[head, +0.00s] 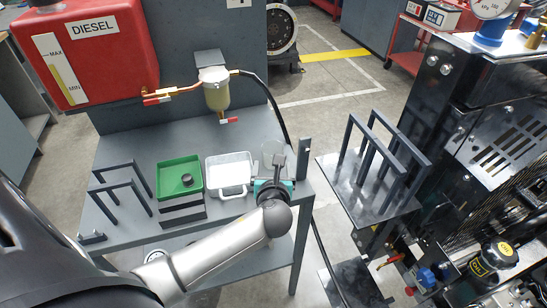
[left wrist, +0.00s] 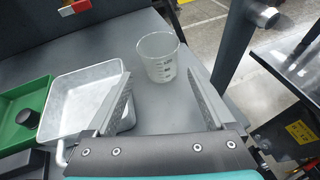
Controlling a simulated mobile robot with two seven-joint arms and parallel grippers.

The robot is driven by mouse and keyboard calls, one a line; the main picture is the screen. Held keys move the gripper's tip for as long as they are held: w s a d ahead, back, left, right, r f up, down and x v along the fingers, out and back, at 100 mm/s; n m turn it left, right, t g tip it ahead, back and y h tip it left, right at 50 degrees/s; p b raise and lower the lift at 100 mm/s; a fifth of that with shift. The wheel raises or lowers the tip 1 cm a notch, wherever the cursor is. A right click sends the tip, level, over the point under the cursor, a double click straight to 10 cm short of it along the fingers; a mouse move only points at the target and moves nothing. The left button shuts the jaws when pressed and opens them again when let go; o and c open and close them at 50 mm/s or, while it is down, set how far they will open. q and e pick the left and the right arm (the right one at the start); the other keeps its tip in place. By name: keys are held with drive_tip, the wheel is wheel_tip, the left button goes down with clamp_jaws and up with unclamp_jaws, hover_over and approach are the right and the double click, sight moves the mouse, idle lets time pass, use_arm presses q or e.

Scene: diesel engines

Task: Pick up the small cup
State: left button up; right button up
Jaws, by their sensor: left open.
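The small cup is a clear glass beaker with measuring marks (left wrist: 158,57), standing upright on the grey table. In the head view the cup (head: 271,149) shows just beyond my left gripper and is partly hidden by it. My left gripper (left wrist: 159,76) is open and empty, its two fingers pointing towards the cup, one on each side of it in the picture. In the head view the left gripper (head: 277,167) is above the table's right end. I cannot tell whether the fingertips reach the cup's sides. My right gripper is not in view.
A white tray (head: 231,159) lies close to the left finger, and a green tray (head: 166,180) with a small black cylinder (head: 187,180) is left of it. A grey post (head: 304,158) stands at the table's right edge. A fuel filter (head: 216,95) hangs behind.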

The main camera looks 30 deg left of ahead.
sight(273, 152)
use_arm(q)
drive_tip(key=b+x, duration=0.1)
drive_tip(key=x, duration=0.4)
drive_tip(key=shift+b+x, duration=1.05)
drive_tip(key=shift+x, duration=1.35)
drive_tip(key=shift+c, duration=0.3)
drive_tip(key=c, duration=1)
drive_tip(key=shift+r+p, duration=3.75)
drive_tip(key=shift+r, duration=6.25)
